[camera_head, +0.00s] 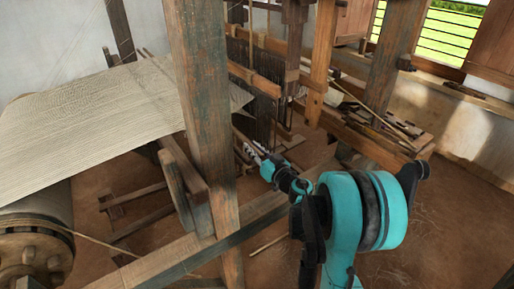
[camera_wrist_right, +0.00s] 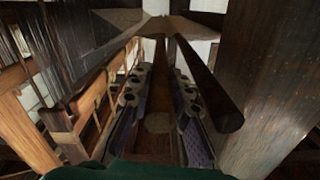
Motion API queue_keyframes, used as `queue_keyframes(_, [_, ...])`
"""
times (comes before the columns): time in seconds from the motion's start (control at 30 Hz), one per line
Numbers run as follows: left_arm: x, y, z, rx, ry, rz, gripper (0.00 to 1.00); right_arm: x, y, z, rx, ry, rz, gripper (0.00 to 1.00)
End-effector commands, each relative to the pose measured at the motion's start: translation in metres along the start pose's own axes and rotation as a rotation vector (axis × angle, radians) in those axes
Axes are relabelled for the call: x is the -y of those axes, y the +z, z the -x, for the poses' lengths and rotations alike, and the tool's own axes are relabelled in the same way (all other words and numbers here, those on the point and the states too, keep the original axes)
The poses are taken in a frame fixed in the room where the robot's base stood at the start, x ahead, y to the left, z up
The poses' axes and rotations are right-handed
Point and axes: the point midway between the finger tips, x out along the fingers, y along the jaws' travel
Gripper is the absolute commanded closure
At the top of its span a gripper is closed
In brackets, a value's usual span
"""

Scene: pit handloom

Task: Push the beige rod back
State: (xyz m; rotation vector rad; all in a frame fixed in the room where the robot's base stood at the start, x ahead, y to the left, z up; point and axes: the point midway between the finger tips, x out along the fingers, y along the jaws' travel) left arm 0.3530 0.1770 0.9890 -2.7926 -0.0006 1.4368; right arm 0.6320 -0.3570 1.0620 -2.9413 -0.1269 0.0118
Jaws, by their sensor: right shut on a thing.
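My right gripper (camera_head: 256,152) reaches in from the lower right to the loom's middle, beside the hanging dark threads. In the right wrist view its two fingers (camera_wrist_right: 159,95) are shut on a brownish rod, which I take to be the beige rod (camera_wrist_right: 158,122). The rod's round end faces the camera and its length runs away between the fingers. In the head view the held rod is small and mostly hidden by the fingers. My left gripper is out of view.
A thick wooden post (camera_head: 205,120) stands left of my right gripper. A long beam (camera_head: 170,262) crosses below it. Woven cloth (camera_head: 95,105) stretches at the left. A second dark bar (camera_wrist_right: 215,95) runs right of the fingers. Earth floor (camera_head: 430,225) is clear at the right.

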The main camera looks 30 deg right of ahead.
Motion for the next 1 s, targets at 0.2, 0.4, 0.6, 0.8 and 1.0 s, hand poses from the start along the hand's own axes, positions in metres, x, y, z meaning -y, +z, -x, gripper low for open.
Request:
queue_keyframes(0.2, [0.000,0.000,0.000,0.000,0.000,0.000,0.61,0.004,0.002,0.000,0.003,-0.010,0.001,0.66])
queue_keyframes(0.4, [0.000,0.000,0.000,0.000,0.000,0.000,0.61,0.004,0.002,0.000,0.003,-0.010,0.001,0.61])
queue_keyframes(0.6, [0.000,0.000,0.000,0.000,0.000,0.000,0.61,0.003,0.001,0.000,0.003,-0.010,0.001,0.61])
queue_keyframes(0.8, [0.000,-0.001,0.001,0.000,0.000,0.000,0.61,-0.013,-0.002,-0.001,0.002,-0.006,0.001,0.61])
queue_keyframes(1.0, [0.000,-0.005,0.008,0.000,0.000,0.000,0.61,-0.027,-0.007,0.025,0.001,-0.003,0.001,0.61])
